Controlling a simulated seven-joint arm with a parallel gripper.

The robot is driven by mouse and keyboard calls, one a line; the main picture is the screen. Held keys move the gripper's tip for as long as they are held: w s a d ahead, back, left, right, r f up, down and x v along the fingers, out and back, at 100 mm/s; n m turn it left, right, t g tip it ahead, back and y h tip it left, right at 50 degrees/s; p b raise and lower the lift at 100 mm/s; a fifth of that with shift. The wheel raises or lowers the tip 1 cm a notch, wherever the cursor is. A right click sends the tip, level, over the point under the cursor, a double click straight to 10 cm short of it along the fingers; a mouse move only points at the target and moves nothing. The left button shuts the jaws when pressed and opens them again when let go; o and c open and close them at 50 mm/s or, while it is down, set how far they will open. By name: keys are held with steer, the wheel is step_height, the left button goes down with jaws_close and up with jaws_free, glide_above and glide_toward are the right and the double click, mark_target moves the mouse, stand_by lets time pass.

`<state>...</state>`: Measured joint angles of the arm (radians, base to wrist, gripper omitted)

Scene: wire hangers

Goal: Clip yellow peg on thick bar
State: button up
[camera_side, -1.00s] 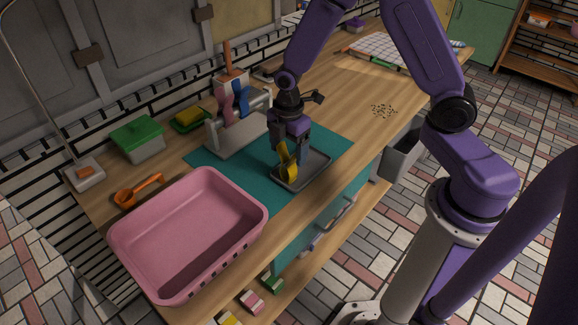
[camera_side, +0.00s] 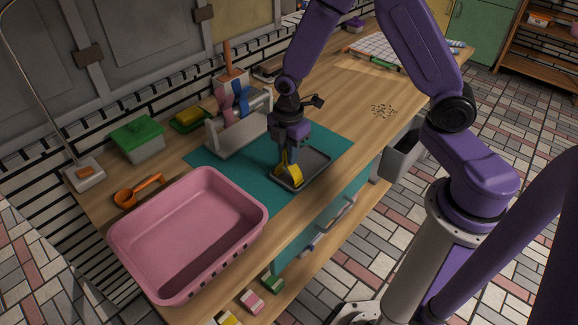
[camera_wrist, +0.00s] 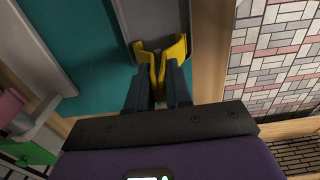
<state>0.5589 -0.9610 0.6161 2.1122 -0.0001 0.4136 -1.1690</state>
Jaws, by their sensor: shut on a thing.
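The yellow peg (camera_side: 291,173) is between the fingers of my gripper (camera_side: 286,161), low over the near-left part of the grey tray (camera_side: 318,158). In the wrist view the yellow peg (camera_wrist: 171,52) shows its two flared sides just beyond the fingertips of my gripper (camera_wrist: 159,75), which is shut on it. I cannot tell whether the peg touches the tray. The grey rack (camera_side: 226,147) stands left of my gripper, with its raised bars. A blue peg and a pink peg (camera_side: 227,104) hang on it. I cannot tell the bars' thicknesses.
A pink basin (camera_side: 129,240) fills the front left of the counter. An orange scoop (camera_side: 138,190) and a green-lidded box (camera_side: 138,132) lie at the left. A teal mat (camera_side: 222,171) lies under the rack and tray. The counter right of the tray is mostly clear.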

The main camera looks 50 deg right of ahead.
steer(key=shift+r, duration=0.1)
steer(key=shift+r, duration=2.4)
steer(key=shift+r, duration=0.35)
step_height(320, 180, up, 19)
steer(key=w+d+t, duration=0.1)
steer(key=w+d, duration=0.5)
steer(key=w, duration=0.4)
steer(key=w+d+t, duration=0.1)
steer(key=w+d, duration=0.4)
steer(key=w, duration=0.6)
steer(key=shift+w+d+f, duration=0.1)
steer(key=shift+w+f, duration=0.2)
steer(key=shift+f, duration=2.65)
steer(key=shift+w+d+f, duration=0.1)
steer(key=shift+w+f, duration=0.2)
steer(key=shift+f, duration=2.7)
steer(key=shift+w+d+f, duration=0.1)
steer(key=shift+w+f, duration=0.2)
steer(key=shift+f, duration=2.65)
